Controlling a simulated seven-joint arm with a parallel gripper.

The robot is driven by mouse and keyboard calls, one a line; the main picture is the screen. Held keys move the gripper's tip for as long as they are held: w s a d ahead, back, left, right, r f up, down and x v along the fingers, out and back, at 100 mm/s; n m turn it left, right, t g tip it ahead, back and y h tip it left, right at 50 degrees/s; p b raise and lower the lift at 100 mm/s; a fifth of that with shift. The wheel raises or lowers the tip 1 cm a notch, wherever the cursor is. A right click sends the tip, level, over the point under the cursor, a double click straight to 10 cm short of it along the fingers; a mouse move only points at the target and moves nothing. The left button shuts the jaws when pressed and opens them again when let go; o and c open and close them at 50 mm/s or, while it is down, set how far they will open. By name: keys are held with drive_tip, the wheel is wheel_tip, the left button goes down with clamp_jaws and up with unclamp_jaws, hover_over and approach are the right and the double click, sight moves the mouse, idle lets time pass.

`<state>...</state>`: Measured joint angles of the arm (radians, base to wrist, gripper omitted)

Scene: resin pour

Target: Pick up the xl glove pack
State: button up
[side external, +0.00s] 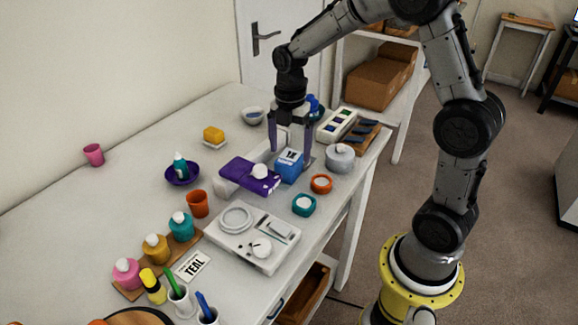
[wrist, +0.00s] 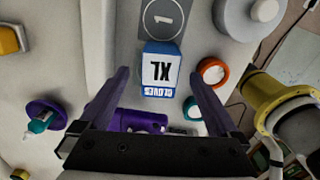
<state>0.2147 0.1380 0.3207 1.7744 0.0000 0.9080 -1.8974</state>
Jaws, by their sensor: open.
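The XL glove pack (side external: 289,166) is a small blue box with a white top, standing near the table's right edge beside a purple item (side external: 240,174). In the wrist view the pack (wrist: 161,70) shows "XL" on white and "GLOVES" on its blue side. My gripper (side external: 291,153) is above the pack, with its two purple fingers spread to either side of it in the side view. In the wrist view the open fingers of my gripper (wrist: 162,78) flank the pack, with gaps on both sides. Nothing is held.
A grey lidded pot (side external: 340,158), an orange ring-shaped jar (side external: 321,184) and a teal one (side external: 303,205) stand close right of the pack. A white scale-like tray (side external: 270,257) lies in front. The table's left side has free room.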

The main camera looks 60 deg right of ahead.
sight(289, 157)
drive_tip(key=shift+a+f, duration=0.15)
drive_tip(key=shift+f, duration=1.2)
drive_tip(key=shift+a+f, duration=0.15)
drive_tip(key=shift+f, duration=1.2)
drive_tip(key=c, duration=1.4)
drive_tip(key=shift+r, duration=0.15)
drive_tip(key=shift+c, duration=0.2)
